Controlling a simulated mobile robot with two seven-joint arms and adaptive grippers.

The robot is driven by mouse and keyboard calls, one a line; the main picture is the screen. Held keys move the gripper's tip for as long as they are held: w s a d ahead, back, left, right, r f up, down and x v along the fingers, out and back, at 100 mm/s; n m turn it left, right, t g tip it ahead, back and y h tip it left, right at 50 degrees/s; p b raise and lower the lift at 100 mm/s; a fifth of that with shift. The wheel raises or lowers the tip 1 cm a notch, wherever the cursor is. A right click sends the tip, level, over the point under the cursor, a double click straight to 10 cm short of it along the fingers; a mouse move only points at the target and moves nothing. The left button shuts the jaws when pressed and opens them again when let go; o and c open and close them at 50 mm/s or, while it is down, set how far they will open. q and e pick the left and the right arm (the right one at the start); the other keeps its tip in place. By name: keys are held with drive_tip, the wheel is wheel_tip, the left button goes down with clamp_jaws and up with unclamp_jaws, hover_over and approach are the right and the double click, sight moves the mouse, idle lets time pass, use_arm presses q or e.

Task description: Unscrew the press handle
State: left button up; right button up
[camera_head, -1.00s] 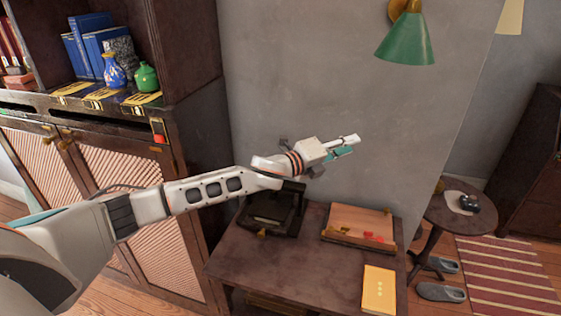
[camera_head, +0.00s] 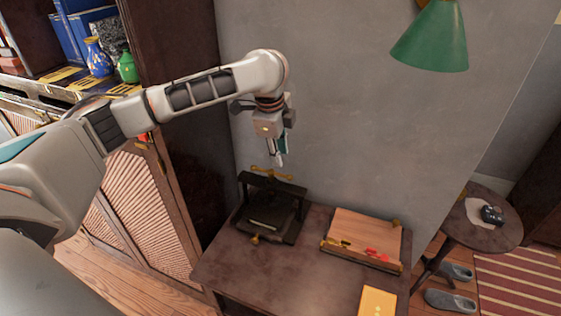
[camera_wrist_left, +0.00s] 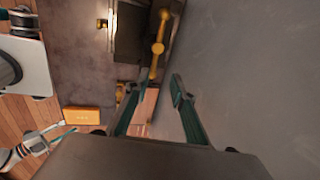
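A black press (camera_head: 262,222) stands at the back left of the brown table. Its brass press handle (camera_head: 272,175) lies across its top; it also shows at the top middle of the left wrist view (camera_wrist_left: 157,47). My left gripper (camera_head: 279,158) points down just above the handle, apart from it. In the left wrist view its two teal fingers (camera_wrist_left: 155,88) are spread with nothing between them. What looks like my right gripper (camera_wrist_left: 58,137) shows small at the lower left of the left wrist view; its opening is unclear.
The table (camera_head: 270,268) also bears a wooden board (camera_head: 365,235) with small red and brass pieces and a yellow booklet (camera_head: 377,301). A grey wall (camera_head: 330,120) rises close behind. A green lamp (camera_head: 432,38) hangs at upper right. A cabinet (camera_head: 170,90) stands left.

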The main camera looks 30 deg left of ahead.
sight(271, 174)
use_arm(q)
drive_tip(key=shift+g, duration=0.3)
drive_tip(key=shift+w+a+f, duration=0.1)
drive_tip(key=shift+a+f, duration=0.05)
drive_tip(key=shift+f, duration=1)
drive_tip(key=shift+w+a+f, duration=0.1)
drive_tip(key=shift+a+f, duration=0.05)
drive_tip(key=shift+f, duration=1)
drive_tip(key=shift+w+a+f, duration=0.1)
drive_tip(key=shift+a+f, duration=0.05)
drive_tip(key=shift+f, duration=1)
clamp_jaws()
